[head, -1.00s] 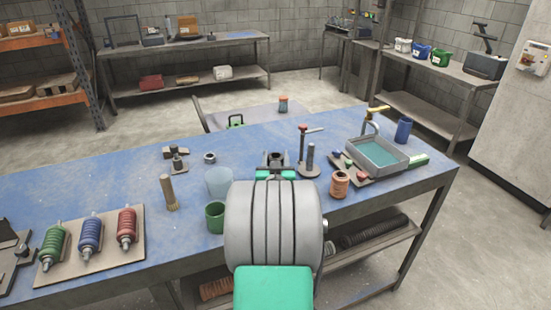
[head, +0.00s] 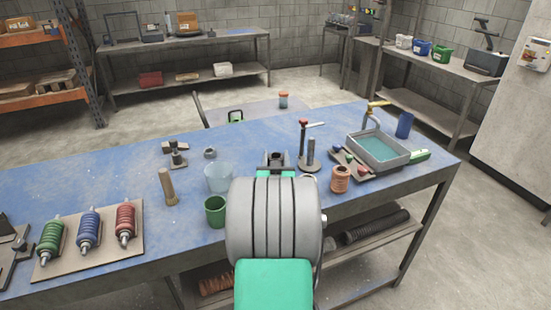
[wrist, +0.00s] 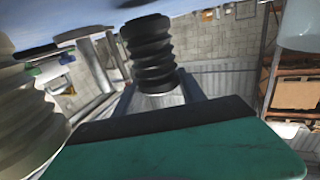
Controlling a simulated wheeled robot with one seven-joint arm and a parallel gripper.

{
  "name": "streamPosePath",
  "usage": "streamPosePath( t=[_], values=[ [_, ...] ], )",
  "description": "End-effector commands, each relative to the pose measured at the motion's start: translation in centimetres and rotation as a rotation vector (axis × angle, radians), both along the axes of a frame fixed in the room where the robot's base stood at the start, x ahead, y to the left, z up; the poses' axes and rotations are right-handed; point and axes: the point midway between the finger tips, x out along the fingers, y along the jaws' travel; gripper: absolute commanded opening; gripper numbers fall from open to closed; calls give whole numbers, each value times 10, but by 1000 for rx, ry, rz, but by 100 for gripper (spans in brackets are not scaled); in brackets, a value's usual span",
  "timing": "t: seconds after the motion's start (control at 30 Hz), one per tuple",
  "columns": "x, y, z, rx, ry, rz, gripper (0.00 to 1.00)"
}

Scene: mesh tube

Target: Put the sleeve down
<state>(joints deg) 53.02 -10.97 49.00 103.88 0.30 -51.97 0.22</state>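A black ribbed sleeve (wrist: 152,50) stands out between the jaws of my gripper in the wrist view. My gripper (head: 276,160) is over the blue workbench (head: 120,180), near its middle. In the wrist view its jaws (wrist: 160,95) flank the near end of the sleeve and look closed on it, though the contact itself is partly hidden. In the head view my arm covers most of the space below the gripper. I cannot tell there whether the sleeve touches the bench.
A clear cup (head: 218,178) and a green cup (head: 215,212) stand just left of my arm. An orange jar (head: 340,180), a stand with a red knob (head: 303,145) and a grey tray (head: 378,150) stand to the right. Bare bench lies at the left back.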

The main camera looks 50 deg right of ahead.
Motion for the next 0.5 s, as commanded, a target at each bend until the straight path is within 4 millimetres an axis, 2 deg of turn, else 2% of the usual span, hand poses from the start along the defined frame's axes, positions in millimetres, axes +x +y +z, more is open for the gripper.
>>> streamPosePath(
  t=[0.03, 0.23, 0.5],
  values=[
    [0, 0, 1, -1, -1, 0, 52],
    [0, 0, 1, -1, -1, 0, 68],
    [0, 0, 3, -1, -1, 0, 69]
  ],
)
